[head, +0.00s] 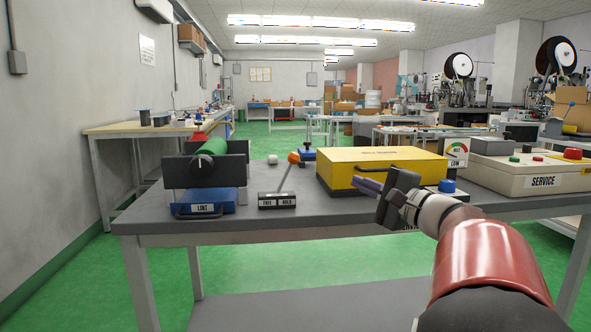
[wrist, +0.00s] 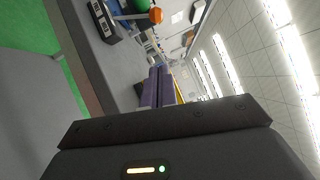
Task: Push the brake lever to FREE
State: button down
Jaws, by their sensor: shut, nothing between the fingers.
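The brake lever has an orange ball knob (head: 294,157) on a thin grey shaft. It rises from a dark base block (head: 277,201) labelled FREE on the left and HOLD on the right. The shaft tilts right, toward the HOLD side. My gripper (head: 356,182) is shut and empty, its purple fingers pointing left, to the right of the lever and apart from it, in front of the yellow box. In the wrist view my gripper (wrist: 159,72) is at the middle, with the knob (wrist: 156,15) and the base block (wrist: 103,20) above it, the picture turned sideways.
Left of the lever stand a green roller (head: 212,146) between dark plates and a blue LINT drawer (head: 203,201). A yellow box (head: 380,168) stands close behind my fingers. A blue button (head: 447,186), a gauge (head: 456,152) and a SERVICE panel (head: 530,172) are at right. Grey tabletop is clear between lever and fingers.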

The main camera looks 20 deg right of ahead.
aim_at(287, 174)
jog(key=shift+r, duration=0.1)
jog(key=p+x, duration=0.1)
jog(key=x, duration=0.8)
jog(key=shift+w+a+r, duration=0.1)
jog(key=shift+w+r, duration=0.05)
jog(key=shift+w, duration=0.1)
jog(key=a, duration=0.1)
jog(key=w+a, duration=0.1)
jog(key=w+a+p, duration=0.1)
jog(key=shift+a+r, duration=0.25)
jog(key=shift+r, duration=0.15)
jog(key=shift+a+r, duration=0.1)
